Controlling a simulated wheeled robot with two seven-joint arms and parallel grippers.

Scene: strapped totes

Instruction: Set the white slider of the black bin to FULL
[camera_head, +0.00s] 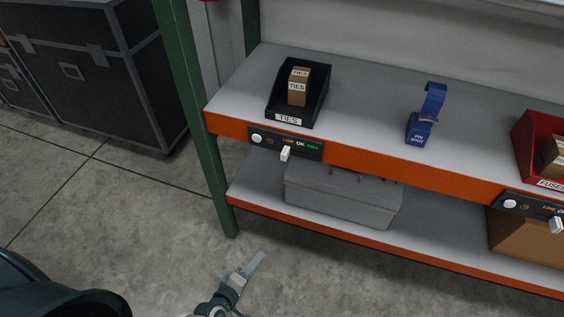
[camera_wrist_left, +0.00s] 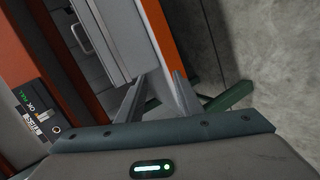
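My left gripper (camera_head: 252,268) is below and in front of the shelf, apart from the slider. Its fingers (camera_wrist_left: 157,90) are spread with nothing between them. My right gripper is not in view.
A grey toolbox (camera_head: 340,200) sits on the lower shelf. A green post (camera_head: 200,120) stands left of the panel. The floor in front is clear.

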